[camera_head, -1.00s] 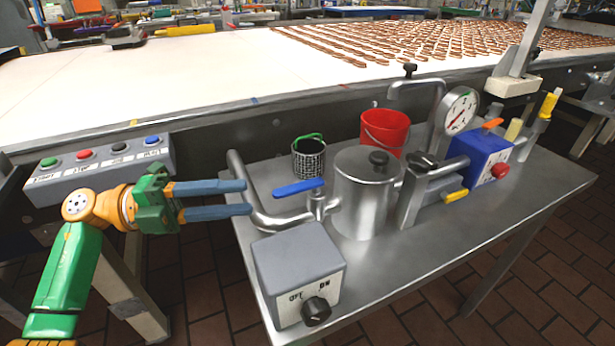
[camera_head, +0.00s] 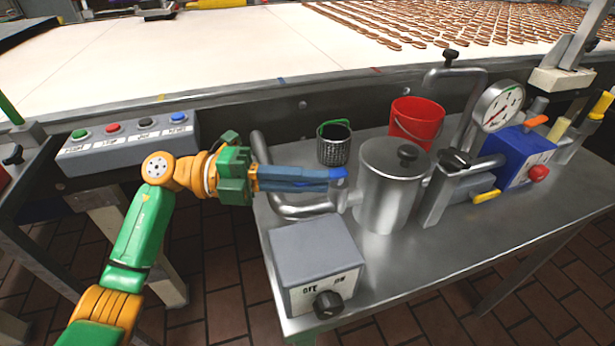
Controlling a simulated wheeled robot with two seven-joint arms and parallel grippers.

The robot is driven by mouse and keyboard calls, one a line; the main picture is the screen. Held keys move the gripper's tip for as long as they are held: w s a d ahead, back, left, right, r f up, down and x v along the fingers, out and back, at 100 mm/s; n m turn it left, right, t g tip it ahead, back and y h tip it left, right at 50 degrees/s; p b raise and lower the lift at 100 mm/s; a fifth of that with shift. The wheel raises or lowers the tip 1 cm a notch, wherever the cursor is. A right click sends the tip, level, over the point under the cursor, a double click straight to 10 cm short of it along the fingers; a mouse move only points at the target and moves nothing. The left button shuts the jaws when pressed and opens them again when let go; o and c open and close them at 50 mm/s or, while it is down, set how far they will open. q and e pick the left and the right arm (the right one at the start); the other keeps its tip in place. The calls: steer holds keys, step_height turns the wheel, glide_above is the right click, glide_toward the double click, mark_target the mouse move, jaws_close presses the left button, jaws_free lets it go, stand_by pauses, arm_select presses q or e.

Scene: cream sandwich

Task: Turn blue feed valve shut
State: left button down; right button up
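The blue feed valve is a blue lever handle (camera_head: 338,174) on a steel pipe beside the steel pot (camera_head: 388,190). Only its end at the valve stem shows clearly; my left gripper's fingers cover the rest. My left gripper (camera_head: 325,180) comes in from the left, its blue fingers lying along the handle. The fingers are close together and look shut on it, though the same blue colour makes the contact hard to see. The handle points left, roughly in line with the pipe. My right gripper is not in view.
A grey switch box (camera_head: 316,262) with a black knob stands in front. A mesh cup (camera_head: 334,150), a red bucket (camera_head: 416,122) and a gauge (camera_head: 500,106) stand behind. A button panel (camera_head: 130,143) is at left. The steel table (camera_head: 450,245) is bare at front right.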

arm_select(q)
steer(key=n+t+p, duration=0.1)
steer(key=t+p, duration=0.1)
steer(key=s+n+t+p, duration=0.1)
steer(key=n+t+p, duration=0.1)
steer(key=p, duration=0.1)
steer(key=d+n+t+p, duration=0.1)
steer(key=t+p, duration=0.1)
steer(key=p, duration=0.1)
steer(key=shift+s+t+y, duration=0.35)
steer(key=shift+t+y, duration=0.05)
